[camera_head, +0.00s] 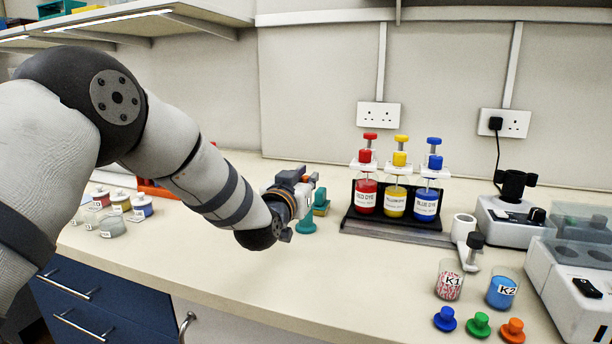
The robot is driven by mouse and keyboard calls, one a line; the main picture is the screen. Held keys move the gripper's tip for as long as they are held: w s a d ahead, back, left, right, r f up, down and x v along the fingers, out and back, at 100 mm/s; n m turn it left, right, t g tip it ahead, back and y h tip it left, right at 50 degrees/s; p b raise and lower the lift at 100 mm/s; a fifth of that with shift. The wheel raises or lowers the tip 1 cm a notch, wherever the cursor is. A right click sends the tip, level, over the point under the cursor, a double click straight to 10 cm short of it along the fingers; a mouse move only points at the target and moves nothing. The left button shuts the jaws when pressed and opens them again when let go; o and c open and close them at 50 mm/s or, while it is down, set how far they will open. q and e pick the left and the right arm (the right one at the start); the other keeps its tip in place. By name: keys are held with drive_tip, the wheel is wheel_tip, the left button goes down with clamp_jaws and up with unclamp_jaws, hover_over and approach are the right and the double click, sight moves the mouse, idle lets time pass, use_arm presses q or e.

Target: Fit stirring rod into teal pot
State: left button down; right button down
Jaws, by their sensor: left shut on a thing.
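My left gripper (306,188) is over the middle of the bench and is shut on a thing. The wrist and fingers hide most of what it holds, so I cannot make out its shape. A teal piece (321,205) shows just beside and behind the fingers. A teal knob-like piece (306,227) shows just below the gripper, near the bench top. I cannot tell whether these two are parts of the teal pot, or whether they touch the gripper. No stirring rod can be clearly picked out. My right gripper is not in view.
Red, yellow and blue dye bottles (396,199) stand in a black rack right of the gripper. Beakers K1 (450,281) and K2 (502,290), several coloured stoppers (479,324) and white instruments (572,275) fill the right side. Small jars (112,222) stand at left. The front middle is clear.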

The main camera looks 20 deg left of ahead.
use_arm(q)
drive_tip(key=shift+f, duration=0.75)
drive_tip(key=c, duration=1.5)
unclamp_jaws()
